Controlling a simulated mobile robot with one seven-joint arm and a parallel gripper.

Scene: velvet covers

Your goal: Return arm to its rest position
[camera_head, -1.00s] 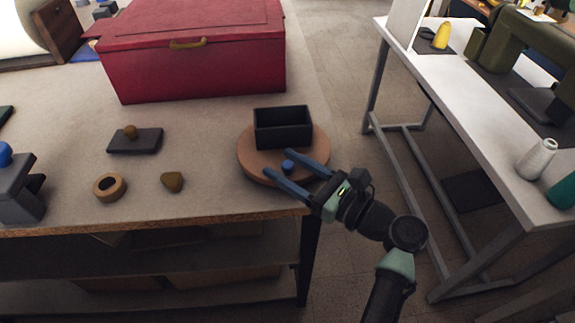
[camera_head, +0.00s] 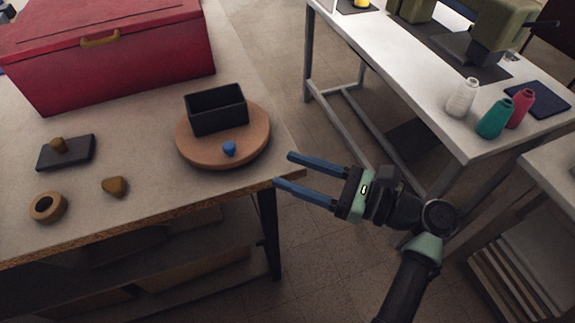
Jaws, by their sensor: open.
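My gripper (camera_head: 283,169) is open, with its two blue fingers spread and nothing between them. It points left, just off the right edge of the wooden table (camera_head: 150,212), over the gap and the floor. To its left, a round tan board (camera_head: 200,156) lies on the table. A black open box (camera_head: 217,110) stands on the back of that board. A small blue piece (camera_head: 229,148) sits on the board in front of the box. My gripper touches none of these.
A red chest (camera_head: 120,58) stands at the back left. A dark block with a brown knob (camera_head: 66,153), a tan ring (camera_head: 48,207) and a brown lump (camera_head: 115,186) lie left. A white table (camera_head: 400,60) with thread spools (camera_head: 494,118) stands right. Floor shows between the tables.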

